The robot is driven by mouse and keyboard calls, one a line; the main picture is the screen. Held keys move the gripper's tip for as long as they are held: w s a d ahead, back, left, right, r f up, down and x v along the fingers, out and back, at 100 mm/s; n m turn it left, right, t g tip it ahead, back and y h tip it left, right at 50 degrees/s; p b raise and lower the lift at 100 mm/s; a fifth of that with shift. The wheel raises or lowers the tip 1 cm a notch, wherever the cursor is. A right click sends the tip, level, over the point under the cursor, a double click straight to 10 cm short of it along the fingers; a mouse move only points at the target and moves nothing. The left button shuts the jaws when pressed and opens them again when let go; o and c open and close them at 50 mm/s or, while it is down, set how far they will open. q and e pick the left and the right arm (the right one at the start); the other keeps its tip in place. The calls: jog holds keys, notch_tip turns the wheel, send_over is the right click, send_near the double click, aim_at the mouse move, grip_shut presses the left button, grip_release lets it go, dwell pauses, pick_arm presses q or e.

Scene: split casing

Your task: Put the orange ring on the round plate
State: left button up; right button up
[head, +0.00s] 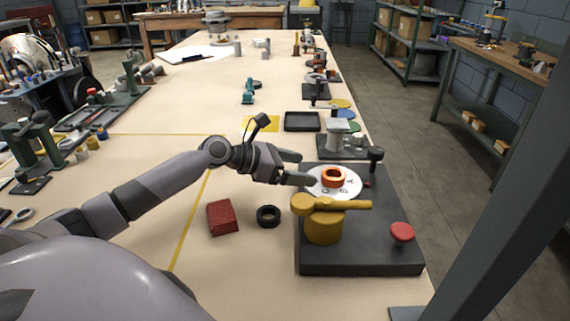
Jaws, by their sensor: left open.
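The orange ring (334,177) lies on the white round plate (324,190), which has dark markings and sits on the dark base block. From this angle the ring appears to rest flat on the plate. My left gripper (299,168) is open at the plate's left edge, with its fingers pointing right toward the ring. The ring is apart from the fingers, and nothing shows between them. My right gripper is not in view.
A yellow handled part (324,226) stands in front of the plate and a red knob (402,233) is at the block's right. A black ring (268,216) and a red block (222,217) lie left of the base.

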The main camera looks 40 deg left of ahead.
pick_arm(q)
jog(key=shift+v, duration=1.75)
